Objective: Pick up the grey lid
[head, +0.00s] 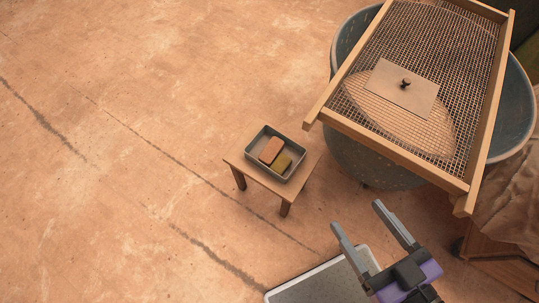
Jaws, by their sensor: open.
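A flat square lid with a small dark brown knob (399,88) lies on the wire mesh of a wooden-framed screen (395,150). It looks greyish tan in the warm light and is the only lid I see. My gripper (356,216) is at the lower right of the head view, with its two grey fingers spread apart and nothing between them. It is apart from the lid, below and to the left of it in the picture.
The screen rests across a large round blue-grey tub (365,160). A low wooden stool (302,168) carries a grey tray (254,146) with an orange-brown block and an olive block. Cloth and a wooden box (500,262) are at the right. The left floor is clear.

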